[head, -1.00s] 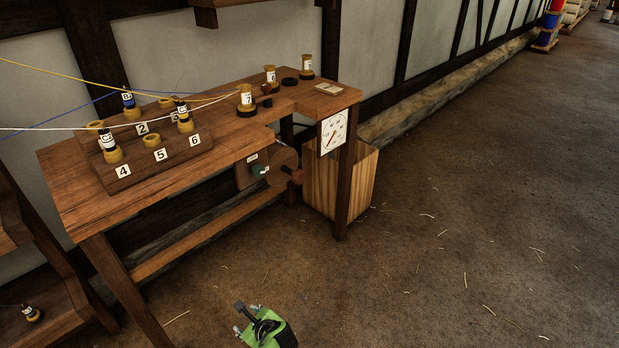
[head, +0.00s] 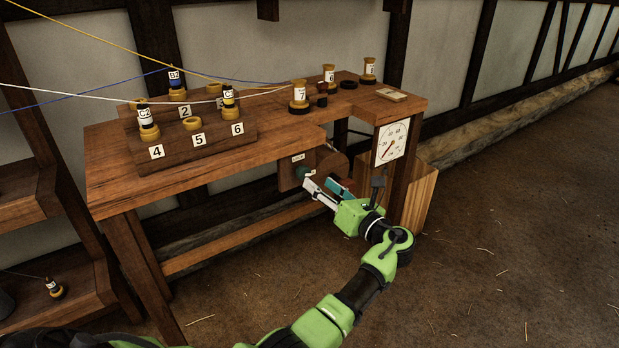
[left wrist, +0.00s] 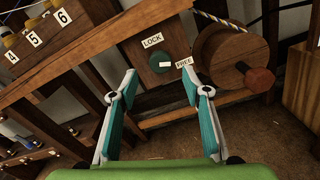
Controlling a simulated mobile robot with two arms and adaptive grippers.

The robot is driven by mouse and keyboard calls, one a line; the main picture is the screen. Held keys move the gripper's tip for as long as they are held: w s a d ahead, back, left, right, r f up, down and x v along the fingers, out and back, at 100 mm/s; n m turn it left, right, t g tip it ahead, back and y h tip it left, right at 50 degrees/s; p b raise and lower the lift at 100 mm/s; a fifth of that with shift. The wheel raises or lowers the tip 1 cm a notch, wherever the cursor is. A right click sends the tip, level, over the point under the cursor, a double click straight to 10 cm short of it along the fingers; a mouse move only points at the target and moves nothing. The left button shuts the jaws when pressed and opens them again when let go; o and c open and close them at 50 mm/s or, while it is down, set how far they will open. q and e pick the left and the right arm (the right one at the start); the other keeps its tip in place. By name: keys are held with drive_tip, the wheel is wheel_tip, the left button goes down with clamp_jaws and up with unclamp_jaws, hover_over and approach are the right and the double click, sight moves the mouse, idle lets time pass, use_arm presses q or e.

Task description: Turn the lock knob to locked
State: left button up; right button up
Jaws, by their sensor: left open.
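The lock knob (left wrist: 168,62) is a round dark green knob on a wooden panel under the bench. Its white pointer mark lies toward the right, at the FREE label (left wrist: 184,62). The LOCK label (left wrist: 152,41) is above it. My left gripper (left wrist: 158,72) is open, its fingers spread either side of the knob in the left wrist view; the knob appears just beyond the fingertips. In the head view, my left gripper (head: 316,183) reaches under the bench front to the knob (head: 303,172), which is partly hidden. My right gripper is not in view.
A wooden drum (left wrist: 228,58) with a reddish crank handle (left wrist: 260,80) is close right of the knob. The bench (head: 255,150) overhangs, carrying bobbins and strung cords. A dial (head: 391,142) and a wooden box (head: 425,190) are at right. The floor in front is clear.

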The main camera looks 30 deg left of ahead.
sight(306, 174)
use_arm(q)
drive_tip(key=b+x, duration=0.1)
drive_tip(key=x, duration=0.6)
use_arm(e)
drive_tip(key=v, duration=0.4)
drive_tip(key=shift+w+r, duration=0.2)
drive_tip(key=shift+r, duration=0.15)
use_arm(q)
drive_tip(key=c, duration=1.1)
